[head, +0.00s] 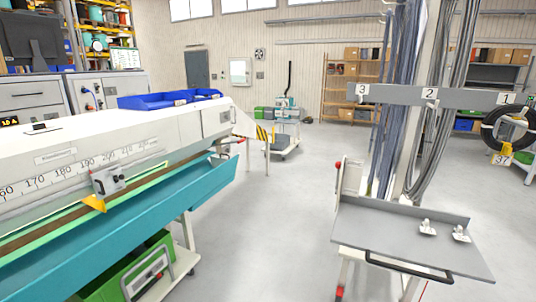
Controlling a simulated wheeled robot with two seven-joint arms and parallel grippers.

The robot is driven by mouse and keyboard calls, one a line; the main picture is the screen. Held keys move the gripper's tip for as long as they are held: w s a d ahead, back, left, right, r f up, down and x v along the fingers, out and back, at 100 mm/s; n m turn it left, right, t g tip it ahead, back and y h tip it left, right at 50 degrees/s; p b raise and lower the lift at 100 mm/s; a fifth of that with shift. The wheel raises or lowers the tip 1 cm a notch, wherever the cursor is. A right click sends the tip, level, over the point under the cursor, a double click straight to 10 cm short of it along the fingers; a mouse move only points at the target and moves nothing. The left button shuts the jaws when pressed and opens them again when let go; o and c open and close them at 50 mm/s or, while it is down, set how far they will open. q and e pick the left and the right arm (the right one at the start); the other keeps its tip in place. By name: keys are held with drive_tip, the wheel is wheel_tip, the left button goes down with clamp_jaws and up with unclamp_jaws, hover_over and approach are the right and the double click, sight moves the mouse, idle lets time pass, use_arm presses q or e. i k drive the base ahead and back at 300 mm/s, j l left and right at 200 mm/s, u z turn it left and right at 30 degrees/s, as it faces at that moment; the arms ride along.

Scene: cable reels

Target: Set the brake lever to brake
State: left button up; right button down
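No part clearly marked as the brake lever can be made out. A small red knob (338,165) shows at the upper left of a white upright plate (350,177), beside the grey tray (395,232). A red part (339,293) also shows low on the leg under the tray. I cannot tell whether either is the brake lever, or its setting. Neither of my grippers is in view.
A long measuring bench (120,160) with a teal trough (130,225) fills the left. Grey cables hang from a numbered rack (450,97) at the right, with a black coil (508,128) at its end. Open grey floor (265,235) lies between.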

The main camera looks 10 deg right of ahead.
sight(337, 163)
drive_tip(key=i+j+z, duration=0.1)
drive_tip(key=i, duration=0.4)
drive_tip(key=i+j+z, duration=0.1)
drive_tip(key=i+j, duration=0.15)
drive_tip(key=i, duration=0.25)
drive_tip(key=i+j+z, duration=0.15)
drive_tip(key=i, duration=0.35)
drive_tip(key=i+j+z, duration=0.2)
drive_tip(key=z, duration=0.15)
drive_tip(key=i+j+z, duration=0.55)
drive_tip(key=z, duration=0.15)
drive_tip(key=i+j+z, duration=0.15)
drive_tip(key=j+z, duration=0.25)
drive_tip(key=i+j+z, duration=0.1)
drive_tip(key=j+z, duration=0.6)
drive_tip(key=j, duration=0.2)
